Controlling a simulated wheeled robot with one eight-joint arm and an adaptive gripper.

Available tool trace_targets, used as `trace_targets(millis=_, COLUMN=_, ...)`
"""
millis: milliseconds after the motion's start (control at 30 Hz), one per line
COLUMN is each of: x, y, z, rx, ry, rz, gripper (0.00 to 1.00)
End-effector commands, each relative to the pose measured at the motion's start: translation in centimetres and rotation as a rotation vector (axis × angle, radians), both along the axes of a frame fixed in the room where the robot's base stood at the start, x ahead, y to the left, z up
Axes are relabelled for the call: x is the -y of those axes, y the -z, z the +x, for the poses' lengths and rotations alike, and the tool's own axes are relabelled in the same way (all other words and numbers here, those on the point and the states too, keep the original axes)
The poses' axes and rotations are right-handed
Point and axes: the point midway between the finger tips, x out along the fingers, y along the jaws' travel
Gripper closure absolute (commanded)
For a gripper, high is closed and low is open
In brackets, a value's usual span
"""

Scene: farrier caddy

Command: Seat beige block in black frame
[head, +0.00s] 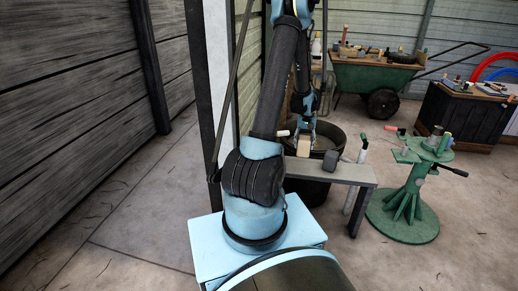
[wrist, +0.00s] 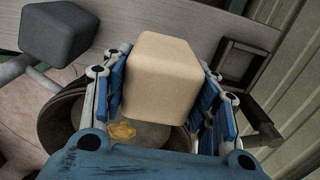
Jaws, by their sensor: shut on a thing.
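My gripper (head: 305,132) is shut on the beige block (wrist: 163,78), a rounded cube held between the blue finger pads in the wrist view. In the head view the block (head: 304,147) hangs at the back edge of the narrow grey bench, in front of the dark tub. A small black frame (wrist: 228,62) with an open middle shows right of the block in the wrist view, on the grey bench surface, apart from the block. In the head view I cannot make out the frame; my arm covers that end of the bench.
A round dark tub (head: 312,190) stands behind the bench. A green stand (head: 408,205) is to the right, a green wheelbarrow (head: 368,78) farther back.

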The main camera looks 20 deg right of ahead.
Motion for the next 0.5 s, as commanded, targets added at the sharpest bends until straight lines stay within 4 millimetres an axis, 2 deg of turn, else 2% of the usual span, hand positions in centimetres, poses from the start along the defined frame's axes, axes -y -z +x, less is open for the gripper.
trace_targets(millis=167, x=-0.9, y=0.4, z=-0.2, rx=0.000, ry=-0.001, rz=0.000, gripper=0.77)
trace_targets(millis=500, x=-7.6, y=2.9, z=-2.4, rx=-0.001, ry=-0.003, rz=0.000, gripper=0.77)
